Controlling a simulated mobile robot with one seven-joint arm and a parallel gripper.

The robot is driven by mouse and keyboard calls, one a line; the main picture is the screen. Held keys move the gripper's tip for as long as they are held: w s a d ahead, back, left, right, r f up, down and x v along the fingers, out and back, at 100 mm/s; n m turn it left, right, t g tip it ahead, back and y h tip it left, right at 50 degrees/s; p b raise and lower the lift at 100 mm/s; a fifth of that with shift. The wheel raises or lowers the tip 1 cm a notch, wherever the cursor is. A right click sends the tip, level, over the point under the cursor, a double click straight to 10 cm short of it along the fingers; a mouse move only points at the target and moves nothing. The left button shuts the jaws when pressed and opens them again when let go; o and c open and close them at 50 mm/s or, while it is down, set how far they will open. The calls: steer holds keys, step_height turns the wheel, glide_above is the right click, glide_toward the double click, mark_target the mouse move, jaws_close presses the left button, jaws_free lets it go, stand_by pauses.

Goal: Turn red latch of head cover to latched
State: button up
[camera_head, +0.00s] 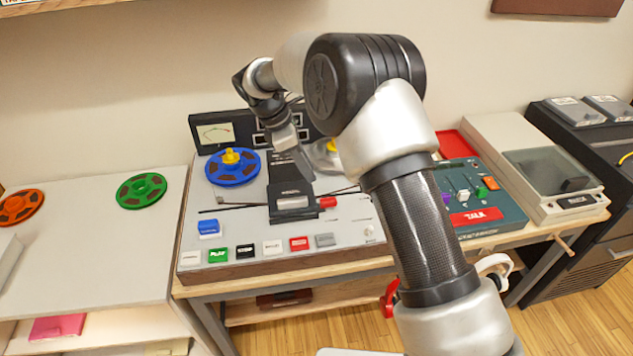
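The tape machine (345,235) stands on the wooden desk in the middle of the view. Its dark head cover (290,203) sits at the centre of the deck, with a pale label on its front. The red latch (328,203) is a small red block at the cover's right side. Its exact turn is too small to tell. My gripper (303,172) is above and behind the cover, pointing down, apart from the red latch. Its fingers are seen edge-on, so their opening is unclear. My arm hides part of the machine's right side.
A blue reel (232,167) with a yellow hub is on the deck's left. Coloured buttons (245,250) line the front edge. A mixer (470,195) and a turntable (540,165) stand to the right. Green (141,190) and orange (20,207) reels lie on the left table.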

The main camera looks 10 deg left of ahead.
steer(key=v, duration=0.5)
steer(key=shift+a+r, duration=0.1)
steer(key=shift+r, duration=0.15)
